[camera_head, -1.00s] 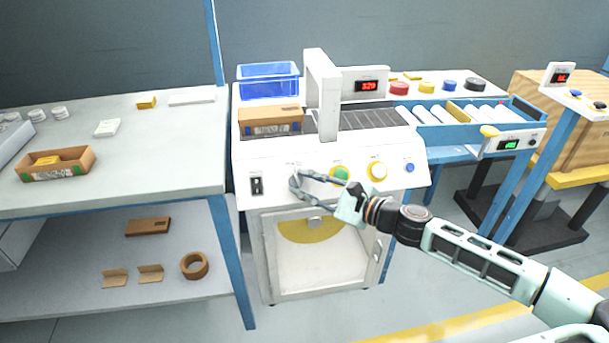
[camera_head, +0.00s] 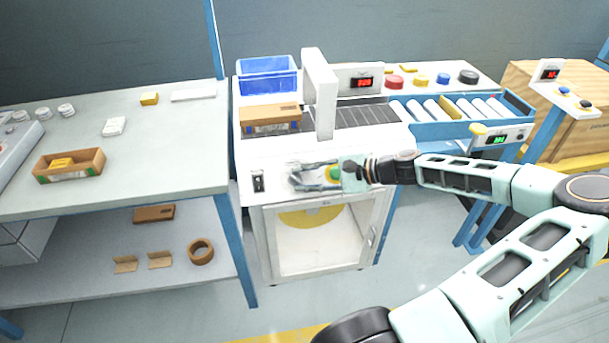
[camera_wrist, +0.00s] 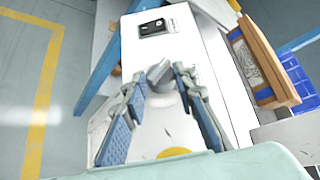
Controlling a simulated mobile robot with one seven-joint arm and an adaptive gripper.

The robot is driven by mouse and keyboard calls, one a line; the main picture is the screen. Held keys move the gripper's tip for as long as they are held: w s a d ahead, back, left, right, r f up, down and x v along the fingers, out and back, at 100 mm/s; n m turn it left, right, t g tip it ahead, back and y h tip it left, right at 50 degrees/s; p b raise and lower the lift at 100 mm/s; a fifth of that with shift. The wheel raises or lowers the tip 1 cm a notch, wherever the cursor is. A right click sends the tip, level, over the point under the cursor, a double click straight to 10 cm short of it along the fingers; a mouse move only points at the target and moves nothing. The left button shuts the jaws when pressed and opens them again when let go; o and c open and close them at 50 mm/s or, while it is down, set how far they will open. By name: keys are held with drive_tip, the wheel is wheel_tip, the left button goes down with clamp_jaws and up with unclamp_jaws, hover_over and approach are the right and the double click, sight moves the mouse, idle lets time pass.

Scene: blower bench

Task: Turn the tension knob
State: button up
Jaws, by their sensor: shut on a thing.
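The tension knob (camera_wrist: 160,72) is a small grey knob on the sloped white front panel (camera_wrist: 212,75) of the machine. In the wrist view it sits between my fingertips. My gripper (camera_wrist: 160,77) is shut on it, one blue-padded finger on each side. In the head view my gripper (camera_head: 292,176) reaches in from the right, low over the panel, with its fingertips at the panel's left part. There the fingers largely hide the knob, and I cannot make out its pointer or marking.
A black rocker switch (camera_head: 258,181) is left of my fingertips. A green button (camera_head: 333,172) lies under my gripper. A cardboard box (camera_head: 270,117) and a blue bin (camera_head: 267,77) stand behind the panel. A workbench (camera_head: 150,170) is at the left, and a glazed cabinet door (camera_head: 318,245) is below.

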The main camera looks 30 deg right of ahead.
idle(0.3)
drive_tip(key=o, duration=1.2)
drive_tip(key=shift+c, duration=0.2)
drive_tip(key=shift+d, duration=0.1)
drive_tip(key=v, duration=1.2)
